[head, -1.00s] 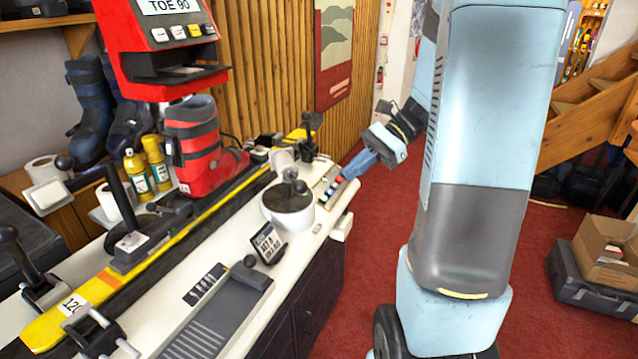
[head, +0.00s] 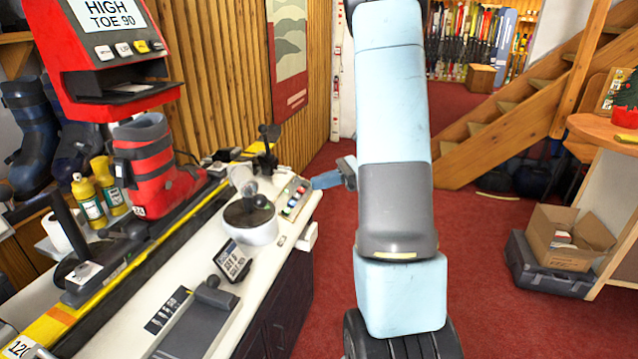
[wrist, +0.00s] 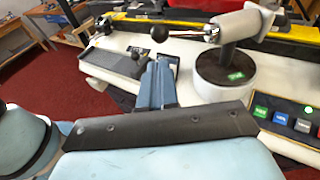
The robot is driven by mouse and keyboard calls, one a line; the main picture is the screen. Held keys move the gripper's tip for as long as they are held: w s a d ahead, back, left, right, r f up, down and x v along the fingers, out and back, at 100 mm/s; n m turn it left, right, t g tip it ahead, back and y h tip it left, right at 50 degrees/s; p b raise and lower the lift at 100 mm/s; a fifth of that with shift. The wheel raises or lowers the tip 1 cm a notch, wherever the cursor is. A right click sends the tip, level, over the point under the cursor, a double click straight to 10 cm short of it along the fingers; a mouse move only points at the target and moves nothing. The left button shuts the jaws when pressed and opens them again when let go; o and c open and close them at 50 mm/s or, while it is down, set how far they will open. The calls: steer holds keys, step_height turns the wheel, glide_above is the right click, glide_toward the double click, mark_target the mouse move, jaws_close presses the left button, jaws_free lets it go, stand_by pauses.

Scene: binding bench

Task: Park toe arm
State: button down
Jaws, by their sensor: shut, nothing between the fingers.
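The head view shows a round white drum with a dark top (head: 250,222) on the bench. A pale grey cylinder (head: 242,176) stands over it, with a black-knobbed lever (head: 261,201). I take this to be the toe arm, but no label confirms it. In the wrist view the cylinder (wrist: 240,24) sits on a post on the drum (wrist: 224,90), and its thin rod ends in a black knob (wrist: 158,33). My gripper (head: 322,181) is shut and empty beyond the button box. In the wrist view its blue fingers (wrist: 157,80) appear below the knob; contact cannot be told.
A button box (head: 295,197) lies beside the drum. A red boot (head: 150,165) stands under a red machine (head: 115,50) reading "HIGH TOE 90". A small display (head: 232,262) and a grey sliding pad (head: 195,325) are nearer. Red carpet is open at right, before a cardboard box (head: 570,237).

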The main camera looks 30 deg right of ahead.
steer(key=x, duration=1.1)
stand_by(0.3)
